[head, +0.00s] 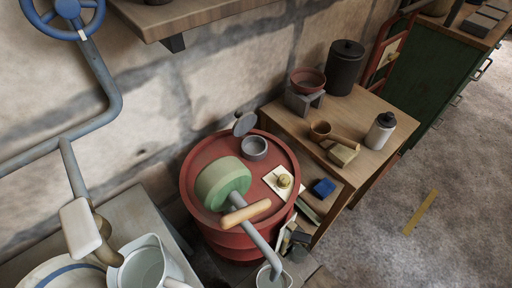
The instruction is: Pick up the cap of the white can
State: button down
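The white can (379,134) stands upright on the wooden table at the right, near the table's right edge. Its dark grey cap (387,119) sits on top of it. My gripper is not in this view, so I cannot see where it is relative to the cap.
On the wooden table (350,183) are a dark lidded canister (346,69), a reddish bowl (308,80) on a grey block, and a brown cup with a handle (320,129) near a tan block (342,155). A red drum (190,178) stands left. Open floor (455,165) lies right.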

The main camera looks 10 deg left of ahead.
aim_at(388, 119)
jog(key=i+l+u, duration=0.25)
jog(key=l+u, duration=0.25)
jog(key=l, duration=0.25)
jog(key=i+l+u, duration=0.1)
jog(key=l+u, duration=0.15)
jog(key=l, duration=0.15)
jog(key=l+u, duration=0.25)
jog(key=l, duration=0.2)
